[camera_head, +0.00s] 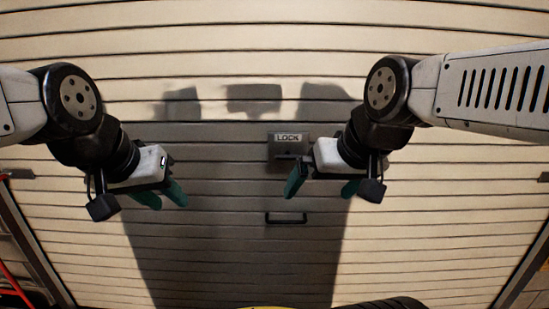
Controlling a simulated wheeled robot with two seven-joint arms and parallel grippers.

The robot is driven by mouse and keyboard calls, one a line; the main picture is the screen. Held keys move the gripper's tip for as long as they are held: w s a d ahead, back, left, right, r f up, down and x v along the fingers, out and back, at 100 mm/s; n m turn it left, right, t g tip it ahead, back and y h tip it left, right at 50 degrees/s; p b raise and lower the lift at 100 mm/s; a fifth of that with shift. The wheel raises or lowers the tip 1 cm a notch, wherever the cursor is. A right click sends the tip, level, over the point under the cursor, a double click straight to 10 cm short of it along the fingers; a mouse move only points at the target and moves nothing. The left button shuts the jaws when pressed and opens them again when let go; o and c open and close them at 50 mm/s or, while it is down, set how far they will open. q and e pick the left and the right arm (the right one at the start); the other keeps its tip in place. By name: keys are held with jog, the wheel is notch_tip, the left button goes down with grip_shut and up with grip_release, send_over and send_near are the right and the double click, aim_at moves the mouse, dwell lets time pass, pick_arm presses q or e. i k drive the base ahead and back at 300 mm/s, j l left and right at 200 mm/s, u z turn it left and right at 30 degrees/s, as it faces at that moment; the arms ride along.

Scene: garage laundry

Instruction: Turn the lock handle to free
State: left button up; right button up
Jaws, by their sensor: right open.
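A small grey lock plate marked "LOCK" (288,138) is fixed to the slatted garage door, near the middle of the head view. The lock handle (287,157) appears as a bar below the label, roughly level. Its right end is close to my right gripper and partly hidden. My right gripper (320,187) is open and empty, with its teal fingers apart, just right of and below the lock. I cannot tell whether it touches the plate. My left gripper (163,197) hangs well left of the lock, empty, its two teal fingers apart.
The beige slatted garage door (440,215) fills the background, with shadows of my arms on it. A dark pull handle (286,220) sits below the lock. A red frame (14,285) stands at the lower left edge. A black tyre (385,304) shows at the bottom.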

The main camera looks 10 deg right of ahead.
aim_at(287, 156)
jog(key=i+j+z, duration=0.1)
jog(key=j+z, duration=0.75)
